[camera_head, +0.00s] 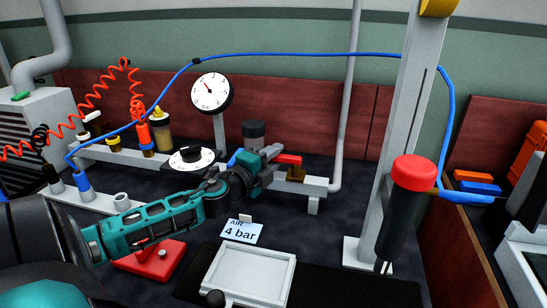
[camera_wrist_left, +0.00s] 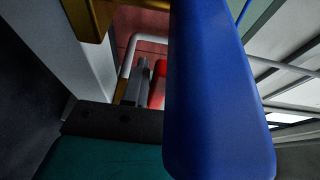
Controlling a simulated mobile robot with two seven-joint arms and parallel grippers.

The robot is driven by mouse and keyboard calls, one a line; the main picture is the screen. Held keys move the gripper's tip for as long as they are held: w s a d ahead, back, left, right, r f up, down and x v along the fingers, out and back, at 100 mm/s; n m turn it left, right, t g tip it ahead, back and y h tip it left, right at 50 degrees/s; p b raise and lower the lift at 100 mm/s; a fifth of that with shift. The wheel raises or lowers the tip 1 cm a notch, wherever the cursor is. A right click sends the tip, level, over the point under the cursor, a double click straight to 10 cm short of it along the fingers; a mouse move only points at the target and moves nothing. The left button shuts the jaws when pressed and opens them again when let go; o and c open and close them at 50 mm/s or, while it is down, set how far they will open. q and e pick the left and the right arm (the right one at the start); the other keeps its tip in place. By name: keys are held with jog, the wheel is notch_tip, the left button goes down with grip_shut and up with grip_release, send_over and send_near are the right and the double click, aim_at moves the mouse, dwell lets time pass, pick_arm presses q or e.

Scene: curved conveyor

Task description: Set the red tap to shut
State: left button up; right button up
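The red tap has a red lever (camera_head: 289,159) on a brass body (camera_head: 296,173), on the grey pipe bar right of centre in the head view. The lever lies roughly along the bar, pointing left toward my gripper. My left gripper (camera_head: 272,154) is at the lever's left end; I cannot tell whether it touches. In the left wrist view, grey fingers (camera_wrist_left: 138,82) show close beside a red part (camera_wrist_left: 157,84), probably the lever. Their gap is not clear. A big blue lever-like part (camera_wrist_left: 215,95) hides much of that view; blue also shows behind my wrist (camera_head: 237,157). My right gripper is not visible.
A round gauge (camera_head: 211,93) and a black-and-white dial (camera_head: 191,159) stand behind my left arm. A card reading "AIR 4 bar" (camera_head: 241,231) and a white tray (camera_head: 292,279) are in front. A black tool with a red top (camera_head: 412,174) hangs at the right post.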

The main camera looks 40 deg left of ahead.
pick_arm(q)
grip_shut()
dwell(0.5)
